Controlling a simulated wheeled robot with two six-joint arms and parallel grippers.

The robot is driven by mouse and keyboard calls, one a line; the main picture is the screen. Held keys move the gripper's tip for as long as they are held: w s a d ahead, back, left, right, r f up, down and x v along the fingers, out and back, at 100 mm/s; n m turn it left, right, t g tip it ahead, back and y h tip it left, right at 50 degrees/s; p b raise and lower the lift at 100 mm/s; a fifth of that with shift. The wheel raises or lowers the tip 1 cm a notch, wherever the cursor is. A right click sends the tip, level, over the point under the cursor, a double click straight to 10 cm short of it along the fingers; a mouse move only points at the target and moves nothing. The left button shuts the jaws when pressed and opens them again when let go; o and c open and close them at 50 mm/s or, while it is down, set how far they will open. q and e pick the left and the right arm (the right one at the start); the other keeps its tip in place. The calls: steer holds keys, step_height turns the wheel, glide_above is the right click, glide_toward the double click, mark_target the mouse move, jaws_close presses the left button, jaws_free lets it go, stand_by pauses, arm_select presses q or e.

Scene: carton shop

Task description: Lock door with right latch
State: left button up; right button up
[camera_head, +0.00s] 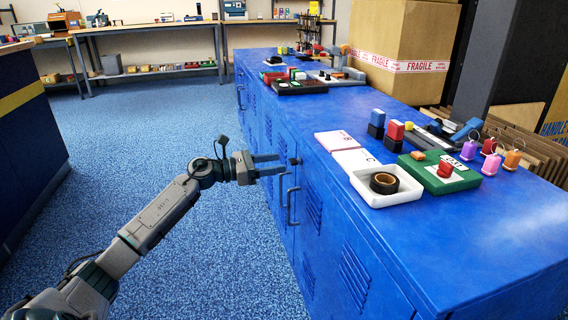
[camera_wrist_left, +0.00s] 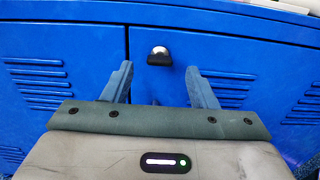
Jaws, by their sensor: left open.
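A small dark latch (camera_head: 294,161) with a silvery top sits near the upper edge of the blue cabinet front. In the left wrist view the latch (camera_wrist_left: 159,57) is on the right-hand door (camera_wrist_left: 230,60), just right of the seam between two doors. My left gripper (camera_head: 282,164) is open and empty, pointing at the cabinet front. In the wrist view its two fingers (camera_wrist_left: 157,78) stand either side of the latch's line, with the latch beyond the fingertips. Contact with the latch is not visible. My right gripper is not in view.
Door handles (camera_head: 291,206) stick out below the latch. The blue cabinet top (camera_head: 420,240) holds a white tray (camera_head: 386,199) with tape, a green tray (camera_head: 439,187), stamps and a large carton (camera_head: 400,50). Blue floor (camera_head: 150,140) is open to the left.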

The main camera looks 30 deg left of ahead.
mark_target(290, 161)
arm_select(q)
steer(key=shift+x, duration=1.7)
steer(key=shift+c, duration=0.4)
